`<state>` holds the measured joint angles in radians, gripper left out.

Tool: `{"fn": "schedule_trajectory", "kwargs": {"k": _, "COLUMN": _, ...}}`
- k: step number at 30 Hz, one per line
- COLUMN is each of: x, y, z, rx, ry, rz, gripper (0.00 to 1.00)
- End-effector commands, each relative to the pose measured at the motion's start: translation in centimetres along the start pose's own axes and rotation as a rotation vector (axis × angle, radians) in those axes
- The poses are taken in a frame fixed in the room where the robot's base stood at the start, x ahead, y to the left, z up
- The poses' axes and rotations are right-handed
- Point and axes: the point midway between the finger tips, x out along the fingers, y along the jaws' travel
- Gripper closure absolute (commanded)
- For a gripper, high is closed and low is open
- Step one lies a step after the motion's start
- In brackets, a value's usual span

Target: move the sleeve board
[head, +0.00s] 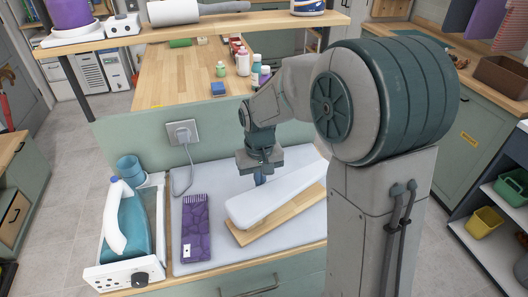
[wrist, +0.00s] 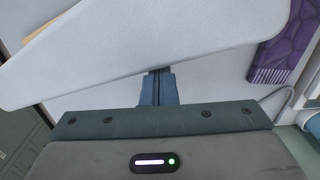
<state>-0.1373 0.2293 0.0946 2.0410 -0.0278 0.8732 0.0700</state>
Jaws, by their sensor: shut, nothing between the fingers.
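The sleeve board has a white padded top (head: 275,194) over a light wooden base (head: 290,216) and lies on the grey ironing surface, slanting up to the right. Part of it is hidden behind my arm in the head view. In the wrist view its white top (wrist: 150,45) fills much of the upper picture. My gripper (head: 260,182) points down at the board's far long edge. Its blue fingers (wrist: 157,88) are together and empty, with their tips at or just under the board's edge in the wrist view. I cannot tell whether they touch it.
A purple folded towel (head: 196,228) lies left of the board. A teal steam iron (head: 128,230) stands in a white station at the far left, with a blue cup (head: 129,168) behind. A socket panel (head: 183,133) with a cord rises behind the grey surface (head: 220,181).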

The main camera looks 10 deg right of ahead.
Motion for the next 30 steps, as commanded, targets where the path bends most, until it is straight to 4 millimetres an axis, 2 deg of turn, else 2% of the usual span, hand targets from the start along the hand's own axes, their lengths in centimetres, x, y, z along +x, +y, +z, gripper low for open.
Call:
{"fn": "schedule_trajectory", "kwargs": {"k": 6, "x": 0.0, "y": -1.0, "z": 0.8, "rx": -0.022, "ry": -0.002, "rz": 0.001, "gripper": 1.0}}
{"fn": "schedule_trajectory", "kwargs": {"k": 15, "x": 0.0, "y": -0.8, "z": 0.7, "rx": -0.018, "ry": -0.002, "rz": 0.0, "gripper": 1.0}}
{"fn": "schedule_trajectory", "kwargs": {"k": 19, "x": 0.0, "y": -0.9, "z": 0.0, "rx": -0.018, "ry": -0.002, "rz": 0.0, "gripper": 1.0}}
{"fn": "schedule_trajectory", "kwargs": {"k": 23, "x": -2.2, "y": -0.9, "z": -0.1, "rx": -0.017, "ry": 0.006, "rz": 0.001, "gripper": 1.0}}
{"fn": "schedule_trajectory", "kwargs": {"k": 27, "x": -5.4, "y": -0.9, "z": 0.0, "rx": -0.017, "ry": 0.006, "rz": 0.0, "gripper": 1.0}}
{"fn": "schedule_trajectory", "kwargs": {"k": 30, "x": -4.8, "y": -0.9, "z": 2.1, "rx": -0.018, "ry": 0.001, "rz": 0.001, "gripper": 1.0}}
